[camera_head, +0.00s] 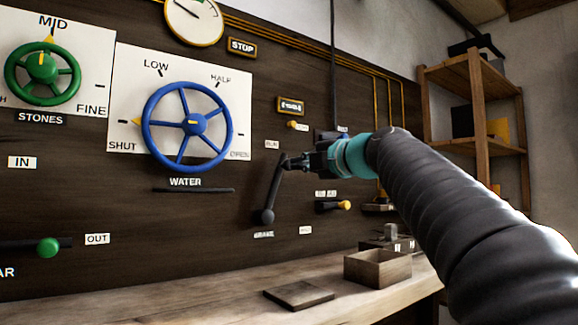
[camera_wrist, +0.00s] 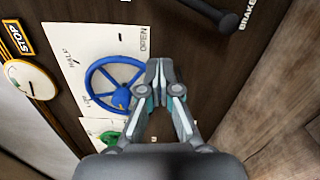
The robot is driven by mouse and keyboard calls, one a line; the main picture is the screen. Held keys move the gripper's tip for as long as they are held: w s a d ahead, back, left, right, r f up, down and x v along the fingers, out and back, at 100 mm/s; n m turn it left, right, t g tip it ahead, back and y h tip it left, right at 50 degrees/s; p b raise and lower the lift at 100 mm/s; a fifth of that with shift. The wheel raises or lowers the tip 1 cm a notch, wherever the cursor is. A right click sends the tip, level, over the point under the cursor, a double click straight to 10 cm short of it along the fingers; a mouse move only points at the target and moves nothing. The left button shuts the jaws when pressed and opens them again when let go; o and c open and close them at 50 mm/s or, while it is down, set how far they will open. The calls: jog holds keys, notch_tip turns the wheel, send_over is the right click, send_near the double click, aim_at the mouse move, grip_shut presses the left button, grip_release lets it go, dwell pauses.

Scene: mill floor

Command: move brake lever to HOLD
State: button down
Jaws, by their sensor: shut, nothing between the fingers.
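The brake lever (camera_head: 272,190) is a dark bar on the wooden panel, with a round hub at its lower end. It stands nearly upright, leaning slightly right, with its upper end close to the RUN label (camera_head: 271,144). The HOLD label (camera_head: 305,230) is to the right of the hub. My gripper (camera_head: 287,163) is at the lever's upper end in the head view; I cannot tell if it touches. The wrist view shows the fingers (camera_wrist: 158,75) shut and empty, with the lever's hub end (camera_wrist: 228,22) at the top right. The lever's upper end is out of that view.
The blue water wheel (camera_head: 196,124) is left of the lever, and the green stones wheel (camera_head: 42,68) is farther left. A yellow-tipped lever (camera_head: 344,205) is to the right. An open wooden box (camera_head: 377,269) and a flat board (camera_head: 298,295) lie on the bench below.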

jog(key=w+a+p, duration=0.2)
jog(key=w+p, duration=0.3)
jog(key=w, duration=0.6)
jog(key=shift+w+a+r, duration=0.15)
jog(key=shift+r, duration=0.05)
